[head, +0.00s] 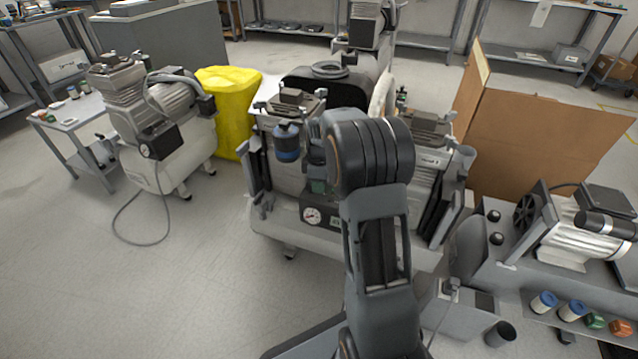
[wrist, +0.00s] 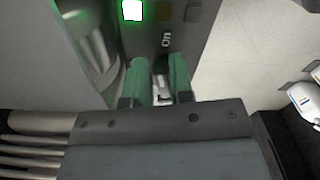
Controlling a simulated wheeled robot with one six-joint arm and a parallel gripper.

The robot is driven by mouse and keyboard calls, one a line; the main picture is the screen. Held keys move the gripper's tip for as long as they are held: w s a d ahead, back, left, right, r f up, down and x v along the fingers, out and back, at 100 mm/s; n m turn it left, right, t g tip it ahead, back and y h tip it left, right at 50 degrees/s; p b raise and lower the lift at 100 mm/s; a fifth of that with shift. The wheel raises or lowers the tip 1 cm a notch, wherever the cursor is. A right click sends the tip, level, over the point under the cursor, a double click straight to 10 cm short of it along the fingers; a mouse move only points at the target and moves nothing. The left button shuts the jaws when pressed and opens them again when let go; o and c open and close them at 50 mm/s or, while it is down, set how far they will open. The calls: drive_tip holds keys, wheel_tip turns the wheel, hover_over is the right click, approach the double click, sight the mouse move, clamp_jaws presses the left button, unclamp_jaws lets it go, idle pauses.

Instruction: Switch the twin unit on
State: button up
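The twin unit (head: 285,222) stands in the middle of the head view, a pale tank with a compressor head on each side and a round gauge (head: 312,215). In the wrist view, my gripper (wrist: 161,66) has two green-tinted fingers set apart against a grey control panel (wrist: 190,45). A small pale metal switch lever (wrist: 161,92) shows in the gap between them. A green lamp (wrist: 132,10) glows at the top.
Another compressor (head: 165,120) stands left, near a yellow-covered object (head: 230,95). A cardboard box (head: 545,140) is behind right, and a motor unit (head: 575,230) stands front right. Floor at the left front is clear.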

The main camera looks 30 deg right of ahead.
clamp_jaws()
drive_tip(key=shift+s+r+m+p, duration=0.1)
drive_tip(key=shift+r+m+p, duration=0.2)
drive_tip(key=shift+m+p, duration=0.5)
drive_tip(key=shift+a+p, duration=0.1)
drive_tip(key=shift+p, duration=0.45)
drive_tip(key=shift+s+f+m, duration=0.1)
drive_tip(key=shift+f+m, duration=0.2)
drive_tip(key=shift+m, duration=0.4)
drive_tip(key=shift+o, duration=1.9)
unclamp_jaws()
wheel_tip(320, 180, up, 14)
drive_tip(key=p, duration=0.6)
